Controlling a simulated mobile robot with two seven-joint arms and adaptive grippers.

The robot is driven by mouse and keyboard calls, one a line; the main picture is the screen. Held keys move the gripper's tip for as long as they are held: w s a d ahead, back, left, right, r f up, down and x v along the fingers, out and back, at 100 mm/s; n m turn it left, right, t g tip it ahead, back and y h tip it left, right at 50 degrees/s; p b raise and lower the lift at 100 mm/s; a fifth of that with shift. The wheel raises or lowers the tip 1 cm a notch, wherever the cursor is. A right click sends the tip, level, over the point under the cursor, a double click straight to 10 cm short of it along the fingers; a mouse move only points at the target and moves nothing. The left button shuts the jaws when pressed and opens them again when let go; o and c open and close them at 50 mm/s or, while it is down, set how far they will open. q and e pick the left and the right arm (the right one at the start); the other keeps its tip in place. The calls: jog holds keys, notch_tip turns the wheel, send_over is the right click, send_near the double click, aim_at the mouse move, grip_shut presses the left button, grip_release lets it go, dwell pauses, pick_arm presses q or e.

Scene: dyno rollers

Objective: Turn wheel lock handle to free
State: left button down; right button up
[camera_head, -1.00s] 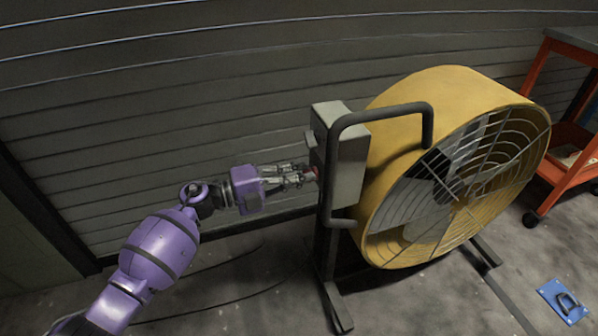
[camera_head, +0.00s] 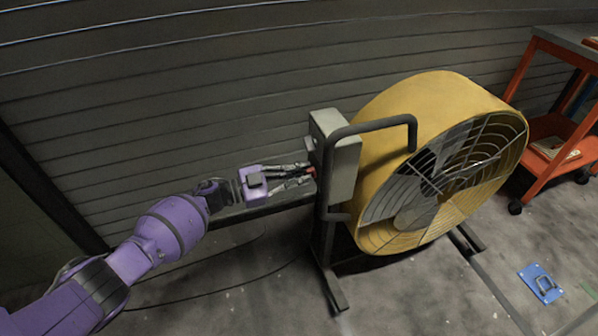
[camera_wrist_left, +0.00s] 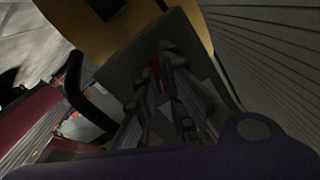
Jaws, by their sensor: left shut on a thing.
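A grey box (camera_head: 338,150) is mounted on the dark stand at the left side of a large yellow drum fan (camera_head: 400,125). A small red handle (camera_head: 313,170) sticks out of the box's left face. It also shows as a dim red piece in the left wrist view (camera_wrist_left: 156,66). My left gripper (camera_head: 307,173) reaches in from the left with its fingers shut on the red handle. The fingers hide most of the handle, so its exact angle cannot be told. My right gripper is not in view.
A bent dark tube (camera_head: 375,127) runs in front of the box and over the fan. An orange cart (camera_head: 540,185) stands at the right. A blue plate with a handle (camera_head: 541,283) lies on the floor. A slatted wall (camera_head: 180,110) is close behind.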

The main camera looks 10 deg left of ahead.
pick_arm(q)
jog(key=shift+a+n+p, duration=0.1)
jog(key=shift+n+p, duration=0.6)
jog(key=shift+n, duration=1.6)
jog(key=c, duration=1.8)
grip_release()
jog(key=shift+c, duration=0.2)
jog(key=v, duration=1.2)
